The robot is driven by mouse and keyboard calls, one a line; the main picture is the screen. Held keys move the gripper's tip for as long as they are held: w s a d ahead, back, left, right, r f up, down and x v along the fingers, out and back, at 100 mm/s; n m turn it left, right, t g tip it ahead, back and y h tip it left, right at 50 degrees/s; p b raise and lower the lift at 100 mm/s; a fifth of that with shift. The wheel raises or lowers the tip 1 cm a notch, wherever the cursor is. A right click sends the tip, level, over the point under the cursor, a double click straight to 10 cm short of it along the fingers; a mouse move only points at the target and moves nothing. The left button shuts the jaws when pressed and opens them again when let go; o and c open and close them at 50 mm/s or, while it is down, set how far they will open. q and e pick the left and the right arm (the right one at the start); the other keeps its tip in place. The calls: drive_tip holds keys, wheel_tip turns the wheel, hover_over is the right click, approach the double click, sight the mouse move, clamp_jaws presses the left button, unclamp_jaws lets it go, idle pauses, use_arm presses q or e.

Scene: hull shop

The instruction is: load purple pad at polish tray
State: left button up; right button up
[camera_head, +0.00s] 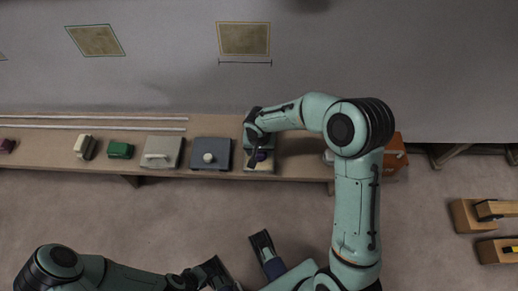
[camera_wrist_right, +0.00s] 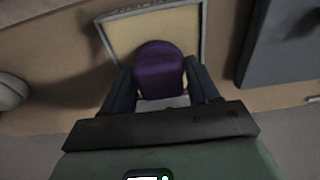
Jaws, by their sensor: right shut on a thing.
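The purple pad (camera_wrist_right: 160,72) is between the two fingers of my right gripper (camera_wrist_right: 165,88) in the right wrist view. In the head view it shows as a small purple patch (camera_head: 259,155) under my right gripper (camera_head: 257,158). The polish tray (camera_wrist_right: 122,38), with a tan floor and grey rim, is behind the pad in the wrist view. In the head view my right gripper is over this tray (camera_head: 265,168) on the bench and partly hides it. Whether the pad touches the tray is unclear. My left gripper (camera_head: 218,271) is low in the head view, away from the bench.
On the bench (camera_head: 225,177), left of the tray, stand a dark grey box with a round knob (camera_head: 209,158), a pale box with a handle (camera_head: 160,152), a green block (camera_head: 120,150) and a cream block (camera_head: 83,147). An orange-brown box (camera_head: 396,152) is at the right end.

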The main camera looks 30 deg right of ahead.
drive_tip(key=shift+s+f+b, duration=0.1)
drive_tip(key=shift+f+b, duration=0.25)
drive_tip(key=shift+f, duration=0.05)
idle(1.4)
drive_tip(key=shift+r+p, duration=0.75)
drive_tip(key=shift+r, duration=0.5)
drive_tip(key=shift+r+p, duration=1.5)
drive_tip(key=shift+r, duration=1)
